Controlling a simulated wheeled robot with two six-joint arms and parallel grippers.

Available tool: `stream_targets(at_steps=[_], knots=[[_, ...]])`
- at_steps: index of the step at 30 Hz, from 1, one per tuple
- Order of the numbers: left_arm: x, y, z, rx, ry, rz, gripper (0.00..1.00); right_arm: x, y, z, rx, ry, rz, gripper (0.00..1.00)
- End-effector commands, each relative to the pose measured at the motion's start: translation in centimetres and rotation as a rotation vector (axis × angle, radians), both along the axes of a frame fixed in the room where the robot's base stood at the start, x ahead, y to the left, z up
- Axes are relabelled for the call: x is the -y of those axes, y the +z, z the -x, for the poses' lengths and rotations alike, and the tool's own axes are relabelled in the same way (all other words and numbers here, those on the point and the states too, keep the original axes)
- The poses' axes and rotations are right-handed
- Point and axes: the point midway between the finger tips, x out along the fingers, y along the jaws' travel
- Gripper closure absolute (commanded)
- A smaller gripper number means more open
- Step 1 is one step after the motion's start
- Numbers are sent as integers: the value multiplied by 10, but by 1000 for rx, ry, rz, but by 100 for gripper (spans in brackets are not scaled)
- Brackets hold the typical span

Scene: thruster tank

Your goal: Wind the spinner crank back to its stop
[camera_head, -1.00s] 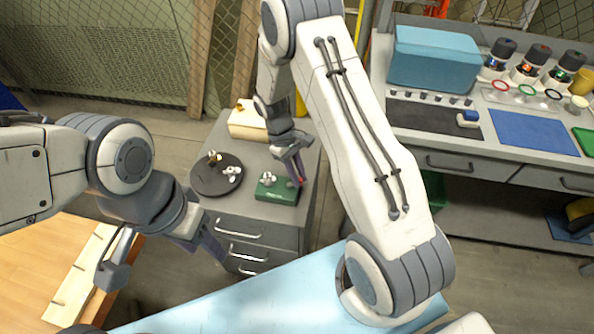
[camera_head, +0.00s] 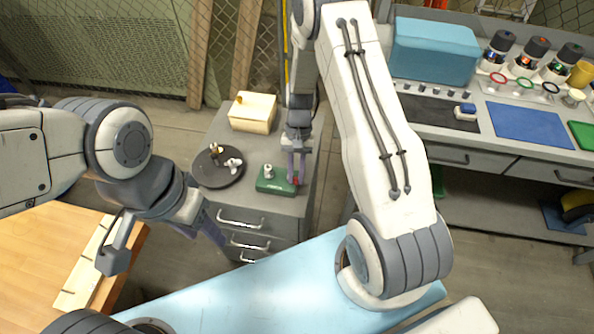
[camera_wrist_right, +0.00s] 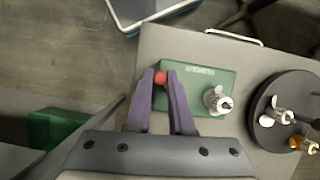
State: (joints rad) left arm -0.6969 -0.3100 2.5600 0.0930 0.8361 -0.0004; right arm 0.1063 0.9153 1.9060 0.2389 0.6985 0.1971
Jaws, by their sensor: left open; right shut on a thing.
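A green box (camera_head: 276,181) sits on the grey cabinet top, with a silver fitting on it. It also shows in the right wrist view (camera_wrist_right: 194,92), with pale lettering and the silver fitting (camera_wrist_right: 217,99). The spinner crank's red knob (camera_wrist_right: 160,77) is at the box's edge, between the fingertips of my right gripper (camera_wrist_right: 161,79). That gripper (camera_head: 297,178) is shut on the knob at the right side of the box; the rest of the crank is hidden. My left gripper (camera_head: 207,232) is open and empty, in front of the cabinet at left.
A black round disc (camera_head: 208,176) with small brass and silver parts lies left of the green box. A pale box (camera_head: 252,112) stands behind. A wooden table (camera_head: 35,245) is at lower left; a bench with a blue case (camera_head: 433,52) is at right.

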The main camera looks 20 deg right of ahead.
Motion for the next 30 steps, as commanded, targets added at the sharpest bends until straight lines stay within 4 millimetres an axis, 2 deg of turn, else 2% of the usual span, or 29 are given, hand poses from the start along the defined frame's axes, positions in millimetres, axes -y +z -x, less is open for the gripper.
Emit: stream_targets(at_steps=[8,18,30], knots=[[0,2,0,0,0,0,50,-6,1,2,2,-266,0,100],[0,-7,0,0,0,0,50,-14,0,1,4,-576,1,100],[0,-20,0,0,0,0,50,-21,0,0,4,-814,-1,100]])
